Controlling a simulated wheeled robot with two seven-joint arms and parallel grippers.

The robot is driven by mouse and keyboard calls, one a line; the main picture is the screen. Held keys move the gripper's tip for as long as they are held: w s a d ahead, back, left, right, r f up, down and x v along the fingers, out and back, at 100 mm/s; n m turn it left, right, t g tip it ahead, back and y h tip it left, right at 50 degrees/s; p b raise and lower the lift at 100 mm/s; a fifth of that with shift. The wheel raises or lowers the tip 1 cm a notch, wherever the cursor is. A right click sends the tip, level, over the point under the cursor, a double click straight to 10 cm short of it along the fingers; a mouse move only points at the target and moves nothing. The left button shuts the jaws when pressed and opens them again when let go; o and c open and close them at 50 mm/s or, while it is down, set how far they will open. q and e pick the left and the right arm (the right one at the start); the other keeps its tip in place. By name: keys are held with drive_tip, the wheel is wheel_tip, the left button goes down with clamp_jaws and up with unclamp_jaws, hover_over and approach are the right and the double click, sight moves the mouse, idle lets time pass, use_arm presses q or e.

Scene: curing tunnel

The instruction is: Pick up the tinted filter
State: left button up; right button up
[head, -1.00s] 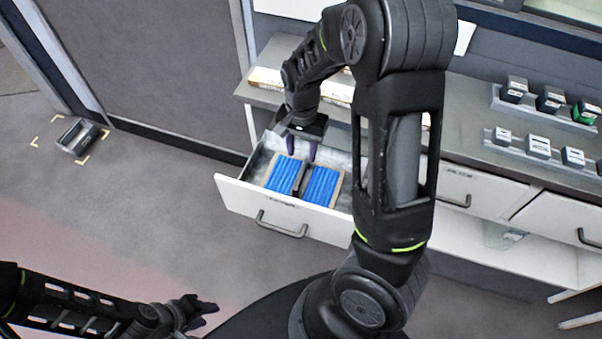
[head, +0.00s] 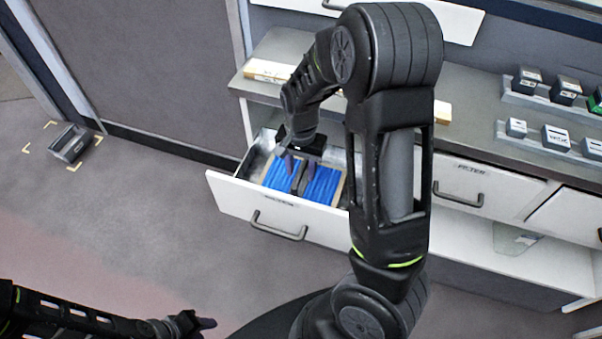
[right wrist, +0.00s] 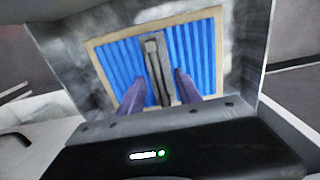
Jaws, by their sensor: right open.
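A blue pleated filter (head: 322,186) with a tan frame and a dark central grip bar lies in the open drawer (head: 233,194). The filter also shows in the right wrist view (right wrist: 200,48), with its bar (right wrist: 157,66) upright in the picture. My right gripper (head: 296,166) is open and empty over the filter. In the right wrist view its two purple fingers (right wrist: 160,82) stand either side of the bar, with gaps showing. I cannot tell their exact height. My left gripper (head: 206,323) is low at the left, far from the drawer; its jaws are unclear.
The drawer walls surround the filter closely. A grey worktop (head: 470,110) runs behind, with several small dark-and-white boxes (head: 564,90) in racks at right. A closed drawer (head: 485,186) labelled "FILTER" is beside it. A grey device (head: 72,143) sits on the floor at left.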

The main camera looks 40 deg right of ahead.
sight(301, 172)
clamp_jaws()
idle(1.2)
wheel_tip(301, 172, up, 5)
drive_tip(key=p, duration=0.5)
drive_tip(key=shift+r, duration=0.15)
drive_tip(key=shift+r+p, duration=1.1)
drive_tip(key=shift+r, duration=0.1)
